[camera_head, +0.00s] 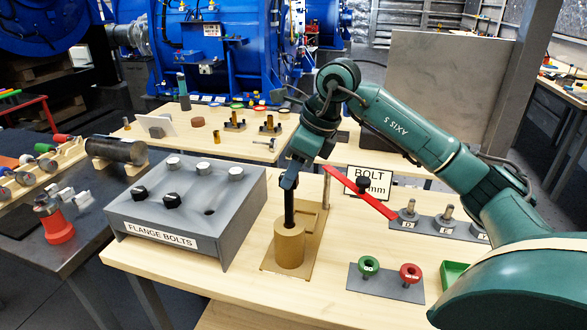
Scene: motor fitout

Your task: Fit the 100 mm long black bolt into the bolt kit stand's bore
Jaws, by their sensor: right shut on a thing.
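My right gripper (289,180), on the green arm from the right, is shut on the upper end of a black bolt (289,208). The bolt is upright, and its head is hidden by the jaws. Its lower end meets the top of the tan cylindrical bolt kit stand (289,252). I cannot tell whether the tip is inside the bore or in front of it, since the bore is hidden. The stand sits on a tan base plate (272,266) on the wooden table. My left gripper is not in view.
Left of the stand is a grey "FLANGE BOLTS" block (235,225) with silver and black bolt heads and an open hole. To the right are a red bar (375,201), a "BOLT mm" sign (368,172), and a plate (385,287) with green and red rings.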

